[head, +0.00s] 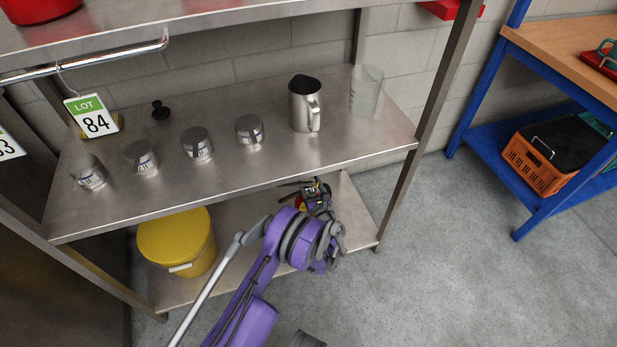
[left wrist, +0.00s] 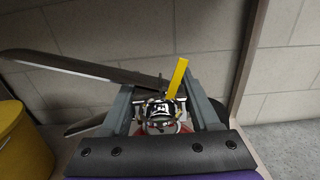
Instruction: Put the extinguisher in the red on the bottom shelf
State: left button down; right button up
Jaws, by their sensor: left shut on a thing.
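My left gripper (head: 317,203) reaches in low over the bottom shelf (head: 355,212) of the steel rack, at its right part. It is shut on the extinguisher (head: 302,204), of which the head view shows only the dark valve top and a bit of red and yellow. In the left wrist view the extinguisher (left wrist: 160,122) sits between the two grey fingers, with its metal valve, a black lever and some red below. Its body is mostly hidden by my wrist, so I cannot tell whether its base touches the shelf. My right gripper is not in view.
A yellow bucket (head: 178,243) stands at the left of the bottom shelf. The middle shelf (head: 225,185) above carries several metal tins, a steel jug (head: 305,103) and a clear beaker (head: 367,90). A rack post (head: 428,125) stands at the right. The floor right of it is clear.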

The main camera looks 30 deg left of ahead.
pick_arm(q)
jog(key=shift+f, duration=0.15)
jog(key=shift+c, duration=0.6)
grip_release()
